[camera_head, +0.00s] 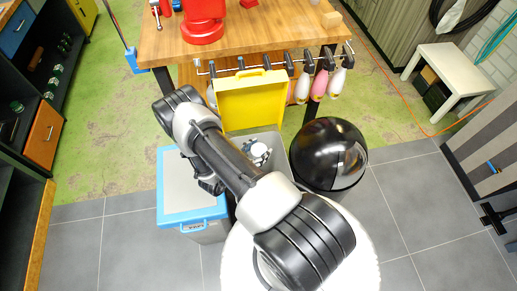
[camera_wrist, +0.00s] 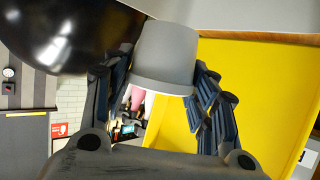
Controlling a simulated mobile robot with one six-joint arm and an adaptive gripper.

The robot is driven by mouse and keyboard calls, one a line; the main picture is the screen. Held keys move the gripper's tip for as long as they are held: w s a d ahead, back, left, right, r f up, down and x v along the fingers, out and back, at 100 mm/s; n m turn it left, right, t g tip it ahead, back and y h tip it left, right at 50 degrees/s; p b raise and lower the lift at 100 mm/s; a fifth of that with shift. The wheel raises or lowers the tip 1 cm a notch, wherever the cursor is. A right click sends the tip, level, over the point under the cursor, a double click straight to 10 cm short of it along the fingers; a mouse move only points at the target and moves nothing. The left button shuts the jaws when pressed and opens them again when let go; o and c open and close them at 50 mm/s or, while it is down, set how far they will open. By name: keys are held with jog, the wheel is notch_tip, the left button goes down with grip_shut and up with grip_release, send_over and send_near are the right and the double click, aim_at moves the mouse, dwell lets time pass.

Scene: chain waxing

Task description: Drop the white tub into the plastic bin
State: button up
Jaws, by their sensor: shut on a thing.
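My gripper (camera_wrist: 155,88) is shut on a white tub (camera_wrist: 165,57), which looks pale grey in the wrist view, with one finger on each side of it. In the head view my arm covers much of the area, and a small white and dark shape shows at the open bin; I cannot tell whether it is the tub or part of my wrist. The bin with a raised yellow lid (camera_head: 250,103) stands open, and its lid (camera_wrist: 265,95) fills the right of the wrist view behind my gripper. The tub appears close to the bin's pale edge (camera_wrist: 250,15).
A blue-lidded bin (camera_head: 190,190) stands shut on the left. A black domed bin (camera_head: 328,155) stands on the right and shows in the wrist view (camera_wrist: 65,35). A wooden workbench (camera_head: 270,40) with a rail of hanging bottles (camera_head: 320,82) stands behind.

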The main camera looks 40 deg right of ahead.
jog(key=shift+f+b, duration=0.3)
jog(key=shift+f, duration=0.55)
jog(key=shift+r, duration=0.1)
jog(key=o, duration=1)
jog(key=shift+c, duration=0.2)
jog(key=v, duration=1.2)
